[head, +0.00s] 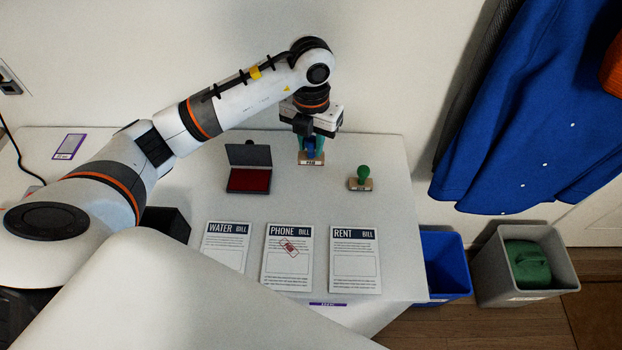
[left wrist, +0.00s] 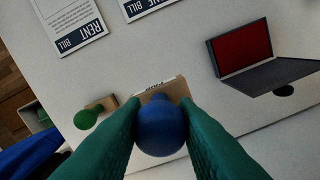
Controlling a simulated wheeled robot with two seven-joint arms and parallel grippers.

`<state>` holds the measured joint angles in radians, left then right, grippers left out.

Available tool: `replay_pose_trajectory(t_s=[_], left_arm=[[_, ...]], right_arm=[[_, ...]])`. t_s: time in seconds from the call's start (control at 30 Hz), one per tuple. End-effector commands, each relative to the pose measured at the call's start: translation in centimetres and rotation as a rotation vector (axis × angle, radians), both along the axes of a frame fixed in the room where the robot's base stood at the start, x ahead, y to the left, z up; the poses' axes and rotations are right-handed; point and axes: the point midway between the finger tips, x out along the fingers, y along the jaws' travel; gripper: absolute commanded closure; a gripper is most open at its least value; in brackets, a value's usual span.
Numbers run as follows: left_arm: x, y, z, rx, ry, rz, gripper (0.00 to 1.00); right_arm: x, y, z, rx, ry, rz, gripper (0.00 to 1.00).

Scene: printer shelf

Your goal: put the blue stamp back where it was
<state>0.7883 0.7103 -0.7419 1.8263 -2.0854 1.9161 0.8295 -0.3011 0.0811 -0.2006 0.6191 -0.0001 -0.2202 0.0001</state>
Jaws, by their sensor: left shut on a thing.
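The blue stamp has a round blue knob (left wrist: 160,126) and a wooden base (head: 311,159). My left gripper (head: 312,146) is shut on the blue knob, with its green fingers on either side of it in the left wrist view (left wrist: 162,128). The stamp is upright, at the back of the white table between the ink pad and the green stamp. I cannot tell whether its base touches the table. The green stamp (head: 361,178) stands to its right; it also shows in the left wrist view (left wrist: 88,116). My right gripper is not in view.
An open red ink pad (head: 249,180) lies left of the stamp. Water (head: 227,246), phone (head: 287,256) and rent (head: 354,258) bills lie in front; the phone bill bears a red mark. A blue bin (head: 445,264) and a grey bin (head: 520,265) stand right of the table (head: 400,215).

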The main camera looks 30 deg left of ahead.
Motion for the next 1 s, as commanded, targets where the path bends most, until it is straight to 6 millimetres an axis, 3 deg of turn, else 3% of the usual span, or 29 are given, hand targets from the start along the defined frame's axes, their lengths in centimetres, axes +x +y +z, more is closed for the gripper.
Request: replay_pose_trajectory(t_s=[0.2, 0.47, 0.63, 1.0], left_arm=[[-0.2, 0.0, -4.0, 0.002, 0.005, 0.003, 0.88], [-0.1, 0.0, -6.3, 0.001, 0.004, 0.0, 0.88], [-0.2, 0.0, -8.7, 0.001, 0.004, 0.0, 0.88], [-0.1, 0.0, -9.4, 0.002, 0.001, -0.001, 0.88]], right_arm=[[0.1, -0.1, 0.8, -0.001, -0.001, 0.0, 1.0], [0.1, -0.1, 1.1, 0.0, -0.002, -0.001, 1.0], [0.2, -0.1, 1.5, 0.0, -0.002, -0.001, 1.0], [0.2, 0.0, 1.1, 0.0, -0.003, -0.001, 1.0]])
